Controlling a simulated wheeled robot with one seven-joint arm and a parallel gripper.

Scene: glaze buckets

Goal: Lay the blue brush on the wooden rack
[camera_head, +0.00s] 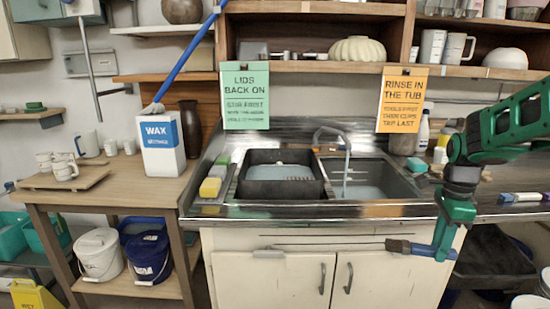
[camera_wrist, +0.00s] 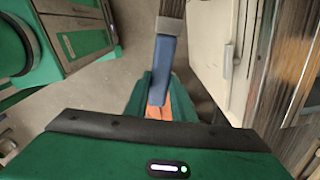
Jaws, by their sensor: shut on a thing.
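My gripper (camera_head: 432,249) hangs low at the right, in front of the white cabinet below the sink. It is shut on the blue brush (camera_head: 398,246), which lies about level and points left in the head view. In the wrist view the brush's blue part (camera_wrist: 160,70) sits between the orange finger pads, and a brown-grey part runs on beyond it. The fingers hide part of the brush.
The sink counter's front edge (camera_head: 310,210) is above my gripper. The black tub (camera_head: 281,188) sits left of a water-filled basin. Small items (camera_head: 520,197) lie on the right counter. Cups stand on a wooden board (camera_head: 92,180) at left. Buckets (camera_head: 99,253) are on the lower shelf.

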